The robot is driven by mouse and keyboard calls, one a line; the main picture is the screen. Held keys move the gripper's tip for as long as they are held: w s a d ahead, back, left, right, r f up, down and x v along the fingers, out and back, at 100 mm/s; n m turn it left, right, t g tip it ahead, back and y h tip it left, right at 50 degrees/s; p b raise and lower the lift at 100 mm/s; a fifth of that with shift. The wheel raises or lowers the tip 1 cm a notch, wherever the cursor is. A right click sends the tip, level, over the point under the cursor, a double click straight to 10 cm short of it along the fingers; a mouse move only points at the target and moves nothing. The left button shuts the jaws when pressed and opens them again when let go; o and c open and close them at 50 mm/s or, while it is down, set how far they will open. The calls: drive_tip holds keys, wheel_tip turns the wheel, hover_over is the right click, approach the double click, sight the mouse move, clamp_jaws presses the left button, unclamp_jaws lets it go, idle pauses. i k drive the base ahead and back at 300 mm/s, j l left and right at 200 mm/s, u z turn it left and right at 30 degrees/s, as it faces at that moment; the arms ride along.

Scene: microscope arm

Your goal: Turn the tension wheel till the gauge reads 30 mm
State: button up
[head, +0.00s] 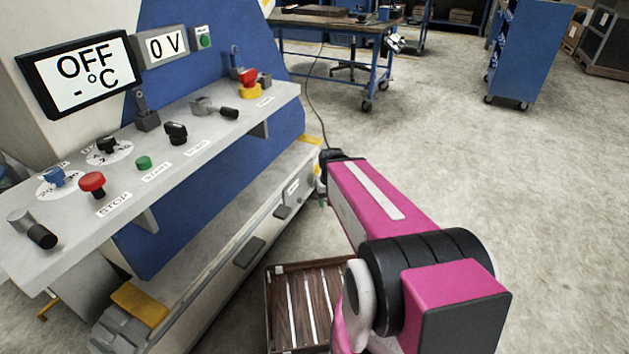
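No tension wheel and no gauge marked in mm can be made out in the head view. The control panel (175,225) on the left carries several knobs and buttons, but I cannot tell that any of them is the wheel. My magenta arm reaches from the lower right toward the machine's lower right end. Its far end is dark and partly hidden behind the arm itself. My gripper cannot be made out there.
A screen (81,75) reads "OFF - °C" and a smaller display (165,46) reads "0 V". A slatted wooden pallet (290,337) lies on the floor beside the machine. A workbench (330,27) and blue cabinet (528,50) stand behind. Floor on the right is clear.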

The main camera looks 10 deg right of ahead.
sight(313, 180)
drive_tip(key=l+u, duration=0.25)
drive_tip(key=l, duration=0.3)
drive_tip(key=l+u, duration=0.3)
drive_tip(key=l, duration=0.2)
drive_tip(key=k+l+u, duration=0.25)
drive_tip(key=l, duration=0.25)
drive_tip(key=l+u, duration=0.15)
drive_tip(key=u, duration=0.3)
drive_tip(key=i+l+u, duration=0.1)
drive_tip(key=u, duration=0.3)
